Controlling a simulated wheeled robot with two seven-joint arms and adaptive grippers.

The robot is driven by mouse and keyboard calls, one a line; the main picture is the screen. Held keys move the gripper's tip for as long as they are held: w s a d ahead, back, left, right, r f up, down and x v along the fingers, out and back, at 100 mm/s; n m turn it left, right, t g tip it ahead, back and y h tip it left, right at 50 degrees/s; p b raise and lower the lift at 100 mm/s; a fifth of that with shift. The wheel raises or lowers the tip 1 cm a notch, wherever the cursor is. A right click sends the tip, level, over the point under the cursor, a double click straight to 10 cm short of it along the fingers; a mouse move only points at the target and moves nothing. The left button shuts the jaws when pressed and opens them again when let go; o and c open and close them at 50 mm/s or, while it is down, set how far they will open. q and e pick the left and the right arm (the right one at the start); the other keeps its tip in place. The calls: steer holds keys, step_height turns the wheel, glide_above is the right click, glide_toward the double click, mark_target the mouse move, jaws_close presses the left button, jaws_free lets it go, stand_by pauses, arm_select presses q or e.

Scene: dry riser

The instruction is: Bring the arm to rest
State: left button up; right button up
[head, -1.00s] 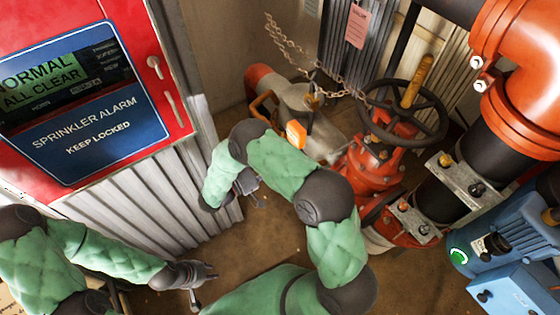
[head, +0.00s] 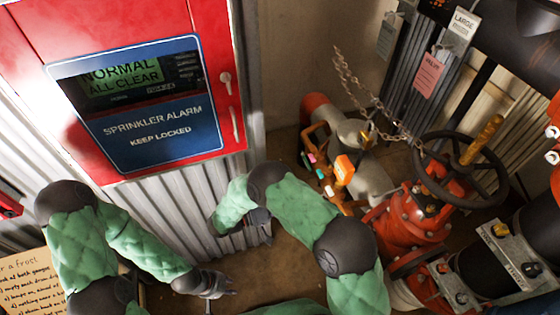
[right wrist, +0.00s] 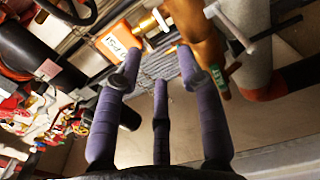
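My left arm, in quilted green sleeves, comes in at the left of the head view. Its dark gripper (head: 220,288) hangs at bottom centre-left, apart from the cabinet; its fingers are too small to tell open or shut. My right arm arches up from the bottom. Its gripper (head: 262,232) points down in front of the ribbed wall, below the red alarm cabinet (head: 237,62). In the right wrist view the right gripper (right wrist: 160,62) has its fingers spread with nothing between them. Behind them are an orange tag (right wrist: 122,40) and an orange-brown pipe piece (right wrist: 198,45).
In the head view, a red valve (head: 410,220) with a dark handwheel (head: 493,170) stands right of my right arm. A handwritten sign (head: 30,283) is at lower left. Bare floor shows between the arms.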

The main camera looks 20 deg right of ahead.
steer(key=s+d+f+n+g+y+p, duration=0.1)
steer(key=s+f+n+g+y+p, duration=0.15)
steer(key=s+f+g+y, duration=0.9)
steer(key=s+a+f+m+t+y+p, duration=0.2)
steer(key=s+a+f+m+t+y, duration=0.15)
steer(key=s+a+y, duration=0.6)
steer(key=w+d+r+m+t+y+p, duration=0.1)
steer(key=w+d+r+m+t, duration=0.1)
steer(key=w+t, duration=0.3)
steer(key=shift+d+r+t+p, duration=0.4)
steer(key=shift+r+t, duration=0.3)
steer(key=shift+t, duration=0.2)
